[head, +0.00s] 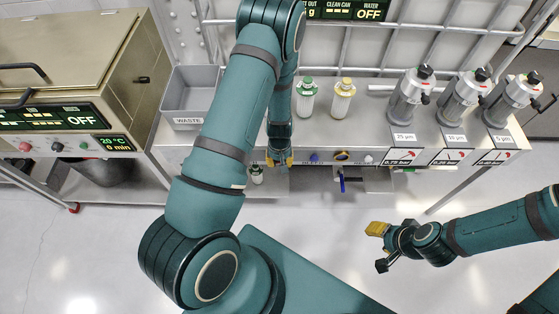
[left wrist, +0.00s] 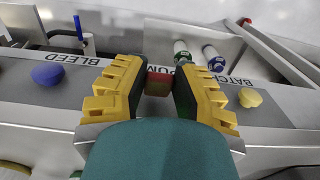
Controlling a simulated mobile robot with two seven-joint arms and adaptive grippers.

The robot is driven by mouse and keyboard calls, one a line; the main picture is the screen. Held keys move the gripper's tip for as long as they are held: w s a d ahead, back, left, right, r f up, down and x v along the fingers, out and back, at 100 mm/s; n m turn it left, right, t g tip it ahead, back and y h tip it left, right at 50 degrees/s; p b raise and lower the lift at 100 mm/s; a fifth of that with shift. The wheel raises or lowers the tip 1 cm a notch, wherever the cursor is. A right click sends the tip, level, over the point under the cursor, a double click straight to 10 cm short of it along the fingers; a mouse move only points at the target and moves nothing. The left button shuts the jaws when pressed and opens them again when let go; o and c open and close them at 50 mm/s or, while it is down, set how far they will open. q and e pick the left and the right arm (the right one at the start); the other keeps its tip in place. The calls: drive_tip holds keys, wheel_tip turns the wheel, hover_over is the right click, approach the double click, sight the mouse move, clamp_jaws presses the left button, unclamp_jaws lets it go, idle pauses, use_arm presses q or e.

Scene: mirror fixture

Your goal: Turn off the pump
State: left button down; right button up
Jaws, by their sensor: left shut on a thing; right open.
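The red pump control (left wrist: 158,82) sits on the panel between the fingers of my left gripper (left wrist: 158,100) in the left wrist view. The yellow-padded fingers are closed on its sides. The PUMP label beside it is mostly hidden by the fingers. In the head view my left gripper (head: 280,161) reaches down to the front edge of the bench, and its fingers hide the control. My right gripper (head: 381,247) is open and empty over the floor, well away from the bench.
A blue knob (left wrist: 47,75) labelled BLEED and a yellow knob (left wrist: 250,97) labelled BATCH flank the control. The grey WASTE bin (head: 190,92), two bottles (head: 342,97) and three grey cylinders (head: 461,98) stand on the bench. A display (head: 369,11) reads WATER OFF.

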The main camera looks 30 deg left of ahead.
sight(279, 163)
use_arm(q)
drive_tip(key=shift+f, duration=0.1)
drive_tip(key=shift+s+d+f+t+y+b, duration=0.15)
drive_tip(key=shift+t+y+b, duration=0.1)
drive_tip(key=shift+t+b, duration=0.2)
drive_tip(key=shift+a+f+t+y+b, duration=0.1)
drive_tip(key=shift+t+y+b, duration=0.2)
drive_tip(key=shift+b, duration=0.2)
drive_tip(key=shift+f+t+y+b, duration=0.25)
drive_tip(key=shift+t+y+b, duration=0.25)
drive_tip(key=shift+t+b, duration=0.65)
drive_tip(key=shift+f+t+y+b, duration=0.2)
drive_tip(key=shift+t+y+b, duration=0.4)
drive_tip(key=shift+b, duration=0.95)
drive_tip(key=shift+f+t+y+b, duration=0.25)
drive_tip(key=shift+t+y+b, duration=0.2)
drive_tip(key=shift+t+b, duration=0.7)
drive_tip(key=c, duration=0.7)
unclamp_jaws()
drive_tip(key=shift+r, duration=0.15)
wheel_tip(279, 163, up, 10)
drive_tip(key=shift+f, duration=0.1)
